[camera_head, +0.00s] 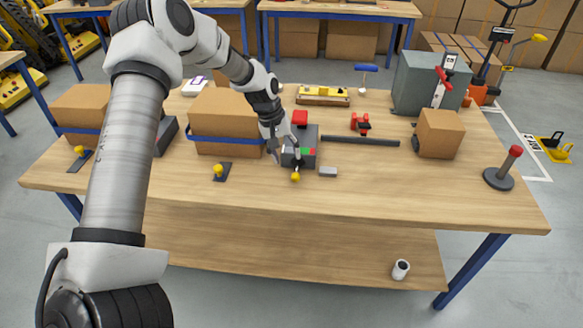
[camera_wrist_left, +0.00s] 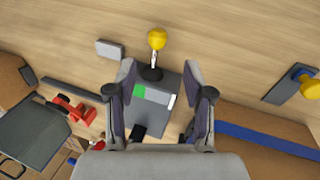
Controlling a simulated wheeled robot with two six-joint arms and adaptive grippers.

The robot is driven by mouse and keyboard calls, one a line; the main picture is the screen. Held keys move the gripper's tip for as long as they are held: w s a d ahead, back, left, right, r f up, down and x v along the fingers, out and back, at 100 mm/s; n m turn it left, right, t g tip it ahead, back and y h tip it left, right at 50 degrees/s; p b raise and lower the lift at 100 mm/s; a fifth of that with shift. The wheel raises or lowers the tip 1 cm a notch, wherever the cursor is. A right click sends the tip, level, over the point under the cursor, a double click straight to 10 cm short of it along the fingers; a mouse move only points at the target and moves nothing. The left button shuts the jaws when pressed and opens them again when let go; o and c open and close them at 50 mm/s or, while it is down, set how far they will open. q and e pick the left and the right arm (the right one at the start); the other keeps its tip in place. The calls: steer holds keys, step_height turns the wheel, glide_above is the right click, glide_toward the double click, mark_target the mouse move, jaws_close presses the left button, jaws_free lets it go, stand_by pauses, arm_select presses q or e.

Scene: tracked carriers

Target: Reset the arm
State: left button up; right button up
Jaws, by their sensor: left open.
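My left gripper (camera_head: 287,158) reaches down over a dark grey control box (camera_head: 309,152) near the middle of the workbench. A short lever with a yellow ball knob (camera_wrist_left: 157,39) stands at the box's front end, just beyond the fingertips; the knob also shows in the head view (camera_head: 295,177). I cannot tell whether the fingers touch the box. My right gripper is out of view.
A cardboard box with a blue strap (camera_head: 225,115) stands close left of the gripper. A dark bar (camera_head: 360,141) and small grey block (camera_head: 328,172) lie right.

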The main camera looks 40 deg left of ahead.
arm_select(q)
steer(key=shift+v, duration=1.9)
